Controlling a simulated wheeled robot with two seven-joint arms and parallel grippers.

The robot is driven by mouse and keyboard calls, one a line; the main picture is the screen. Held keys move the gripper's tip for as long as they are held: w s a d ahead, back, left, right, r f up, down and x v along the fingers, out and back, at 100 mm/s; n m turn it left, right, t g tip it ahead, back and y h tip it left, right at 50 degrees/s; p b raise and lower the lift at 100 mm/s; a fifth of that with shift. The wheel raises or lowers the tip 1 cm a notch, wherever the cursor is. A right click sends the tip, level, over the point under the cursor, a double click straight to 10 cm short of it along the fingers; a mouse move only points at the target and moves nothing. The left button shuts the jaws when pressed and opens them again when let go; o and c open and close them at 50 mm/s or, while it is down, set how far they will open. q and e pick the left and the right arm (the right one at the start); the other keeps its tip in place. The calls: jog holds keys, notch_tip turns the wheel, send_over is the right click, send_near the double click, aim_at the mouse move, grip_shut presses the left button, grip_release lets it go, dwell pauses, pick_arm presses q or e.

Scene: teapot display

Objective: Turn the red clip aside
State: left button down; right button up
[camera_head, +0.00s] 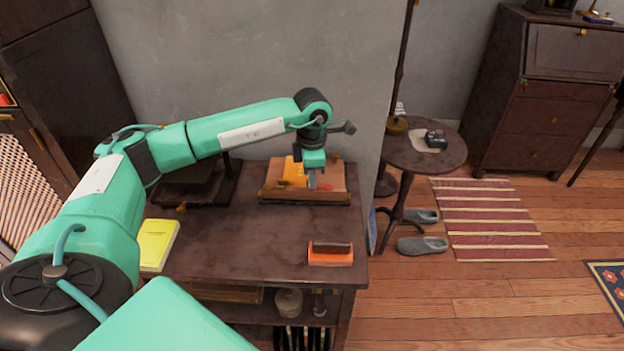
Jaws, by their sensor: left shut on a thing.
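The red clip (326,187) is a small red piece on a wooden stand (335,197) on the dark table. My left gripper (312,183) reaches down over the stand from above and is shut, with its fingertips at the red clip. The fingers hide part of the clip, and its exact angle is too small to tell. A yellow-orange piece (293,170) lies on the stand just left of the gripper. My right gripper is not in view.
The dark table (235,240) also bears a yellow book (157,243) at the left and an orange block (330,254) at the front right. A grey wall stands behind. A round side table (450,155) stands to the right. The table's middle is clear.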

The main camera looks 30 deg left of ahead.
pick_arm(q)
jog(key=shift+m, duration=0.9)
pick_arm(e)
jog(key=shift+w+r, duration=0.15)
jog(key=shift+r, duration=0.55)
pick_arm(q)
jog(key=shift+r, duration=0.1)
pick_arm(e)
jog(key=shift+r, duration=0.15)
pick_arm(q)
jog(key=c, duration=1.6)
grip_release()
jog(key=shift+o, duration=0.2)
notch_tip(320, 180, up, 14)
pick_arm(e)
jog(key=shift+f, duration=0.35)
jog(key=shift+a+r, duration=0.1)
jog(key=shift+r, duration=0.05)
pick_arm(q)
jog(key=shift+f, duration=0.2)
